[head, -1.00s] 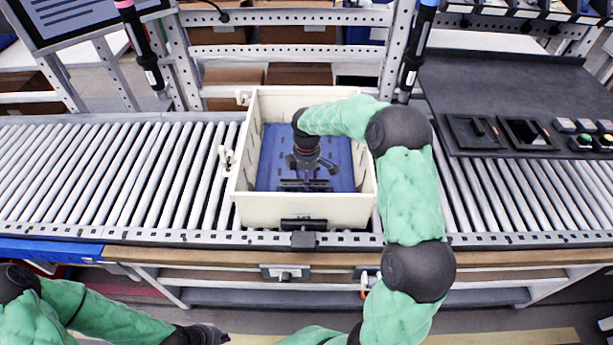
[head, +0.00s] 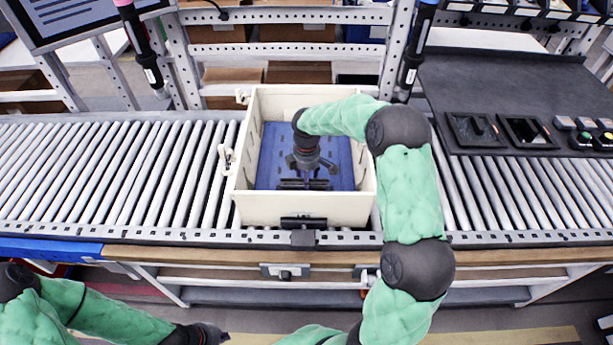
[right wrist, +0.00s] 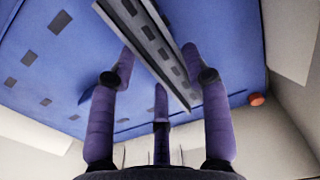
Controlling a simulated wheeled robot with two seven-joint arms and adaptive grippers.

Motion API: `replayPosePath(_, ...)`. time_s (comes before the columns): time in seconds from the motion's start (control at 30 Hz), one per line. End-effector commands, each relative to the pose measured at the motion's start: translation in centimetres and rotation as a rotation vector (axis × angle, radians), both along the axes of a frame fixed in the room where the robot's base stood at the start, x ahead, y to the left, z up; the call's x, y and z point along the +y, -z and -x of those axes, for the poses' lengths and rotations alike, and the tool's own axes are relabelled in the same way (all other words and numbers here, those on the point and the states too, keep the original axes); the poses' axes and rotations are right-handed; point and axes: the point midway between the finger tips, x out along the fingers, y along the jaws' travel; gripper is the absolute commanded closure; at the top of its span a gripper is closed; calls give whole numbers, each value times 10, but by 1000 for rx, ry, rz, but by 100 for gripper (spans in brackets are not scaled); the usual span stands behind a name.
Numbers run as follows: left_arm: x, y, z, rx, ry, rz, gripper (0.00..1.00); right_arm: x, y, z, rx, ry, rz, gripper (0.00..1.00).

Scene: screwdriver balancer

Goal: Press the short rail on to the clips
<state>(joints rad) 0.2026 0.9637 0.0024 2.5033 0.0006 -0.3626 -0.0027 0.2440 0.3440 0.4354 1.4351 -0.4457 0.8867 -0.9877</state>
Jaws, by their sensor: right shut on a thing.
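My right gripper (head: 307,166) reaches down into the cream box, low over the blue panel (head: 265,165). In the right wrist view its fingers (right wrist: 159,68) are shut on the short rail (right wrist: 148,42), a grey slotted strip running diagonally between them. In the head view the rail (head: 290,185) is a dark bar near the panel's front edge. I cannot tell whether it touches the panel, and I cannot make out the clips. My left gripper (head: 208,335) is at the bottom edge of the head view, outside the box; its fingers are unclear.
The cream box (head: 270,212) stands on the roller conveyor (head: 110,180), its walls close around my right gripper. A dark shelf with trays (head: 500,133) and buttons is at the right. Two screwdrivers (head: 142,50) hang behind the box. The rollers left of the box are clear.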

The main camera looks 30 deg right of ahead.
Motion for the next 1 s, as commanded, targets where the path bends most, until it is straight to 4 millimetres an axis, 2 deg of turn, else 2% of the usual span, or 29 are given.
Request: replayPosePath(1.0, 0, 1, 0, 0, 0, 0, 100, 0, 8, 0, 0, 0, 0, 91)
